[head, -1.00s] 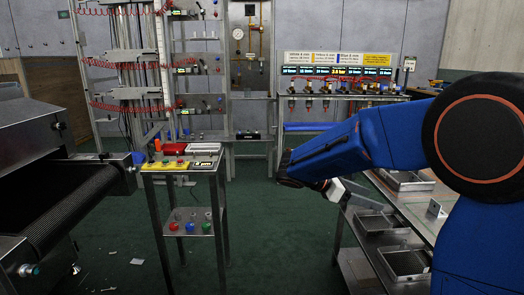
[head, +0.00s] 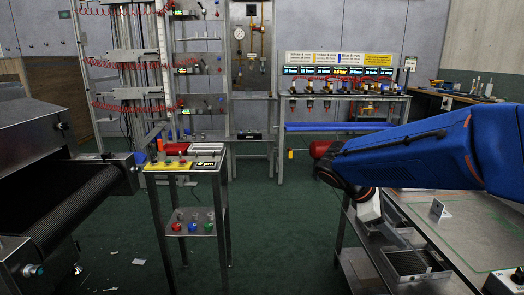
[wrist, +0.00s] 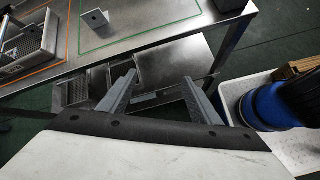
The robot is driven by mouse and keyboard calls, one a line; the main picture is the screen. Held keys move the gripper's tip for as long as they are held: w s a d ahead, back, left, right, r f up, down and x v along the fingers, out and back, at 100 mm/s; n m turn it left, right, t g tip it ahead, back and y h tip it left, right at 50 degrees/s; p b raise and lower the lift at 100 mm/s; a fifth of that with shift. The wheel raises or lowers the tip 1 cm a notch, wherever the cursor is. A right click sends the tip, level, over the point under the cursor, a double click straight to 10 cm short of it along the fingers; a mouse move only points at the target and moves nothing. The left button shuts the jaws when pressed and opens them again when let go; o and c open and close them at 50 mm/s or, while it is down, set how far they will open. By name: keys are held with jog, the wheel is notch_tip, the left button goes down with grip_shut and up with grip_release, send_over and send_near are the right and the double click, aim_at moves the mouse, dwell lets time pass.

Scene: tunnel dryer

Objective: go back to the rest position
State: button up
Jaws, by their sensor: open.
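My gripper (wrist: 160,77) shows in the wrist view with its two grey fingers spread apart and nothing between them. It is over the front edge of the metal table (wrist: 170,37), with a lower shelf beneath. In the head view my blue arm reaches in from the right, and its white wrist part (head: 369,207) hangs down beside the table's left edge. The fingers are hard to make out there.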

jog(key=s+a+f+m+t+y, duration=0.2)
jog(key=s+m, duration=0.4)
jog(key=s, duration=0.3)
jog(key=s+a+f+m+t+y, duration=0.3)
jog(key=s+a+m+y, duration=0.1)
jog(key=s+m+y, duration=0.3)
jog(key=shift+s+a+f, duration=0.2)
jog(key=shift+s+a, duration=0.05)
jog(key=shift+s, duration=1.1)
jog(key=shift+c, duration=0.4)
